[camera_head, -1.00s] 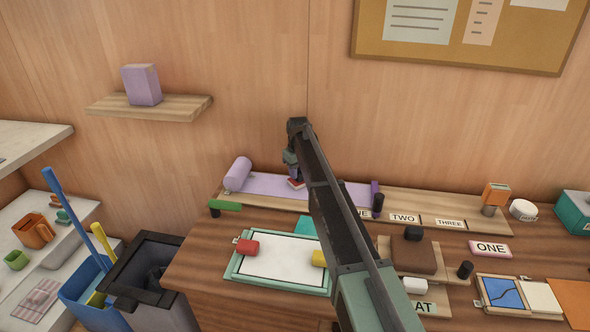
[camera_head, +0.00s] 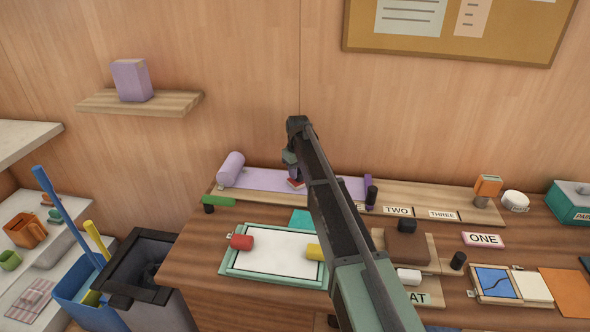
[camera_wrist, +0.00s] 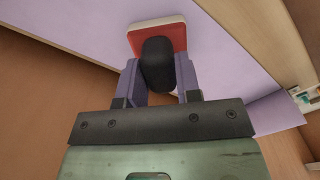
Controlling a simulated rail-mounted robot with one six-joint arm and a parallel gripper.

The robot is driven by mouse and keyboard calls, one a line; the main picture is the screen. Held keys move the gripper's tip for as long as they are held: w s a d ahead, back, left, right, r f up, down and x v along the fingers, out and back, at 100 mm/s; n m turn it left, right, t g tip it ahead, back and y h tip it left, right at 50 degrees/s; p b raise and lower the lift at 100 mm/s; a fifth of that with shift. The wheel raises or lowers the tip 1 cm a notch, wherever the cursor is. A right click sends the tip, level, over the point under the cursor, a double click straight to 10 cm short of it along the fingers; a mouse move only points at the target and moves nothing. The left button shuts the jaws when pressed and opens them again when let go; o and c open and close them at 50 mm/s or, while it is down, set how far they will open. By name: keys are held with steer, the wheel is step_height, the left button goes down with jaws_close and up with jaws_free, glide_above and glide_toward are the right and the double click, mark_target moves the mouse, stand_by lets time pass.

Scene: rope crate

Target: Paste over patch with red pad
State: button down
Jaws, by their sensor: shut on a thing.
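My gripper (camera_wrist: 161,82) is shut on the dark handle (camera_wrist: 157,62) of the red pad (camera_wrist: 158,36). The pad has a red top and a pale edge. In the wrist view it lies over the purple strip (camera_wrist: 215,50); I cannot tell whether it touches. In the head view the red pad (camera_head: 296,183) shows at the end of my arm, over the middle of the purple strip (camera_head: 262,180) on the back board. I see no separate patch under the pad.
A dark bin (camera_head: 150,270) stands left of the table.

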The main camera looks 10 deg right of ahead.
steer(key=shift+s+d, duration=0.35)
steer(key=shift+s, duration=0.5)
steer(key=shift+w+a, duration=0.35)
steer(key=shift+w, duration=0.45)
steer(key=shift+w+a, duration=0.35)
steer(key=shift+w, duration=0.4)
steer(key=shift+w+a, duration=0.35)
steer(key=shift+w, duration=0.4)
steer(key=shift+w+a, duration=0.35)
steer(key=shift+w, duration=0.4)
steer(key=shift+w, duration=0.1)
steer(key=shift+w+a, duration=0.35)
steer(key=shift+w, duration=0.25)
steer(key=shift+w+a, duration=0.3)
steer(key=shift+w, duration=0.25)
steer(key=shift+s+d, duration=0.35)
steer(key=shift+s, duration=0.4)
steer(key=shift+s+d, duration=0.35)
steer(key=shift+s, duration=0.35)
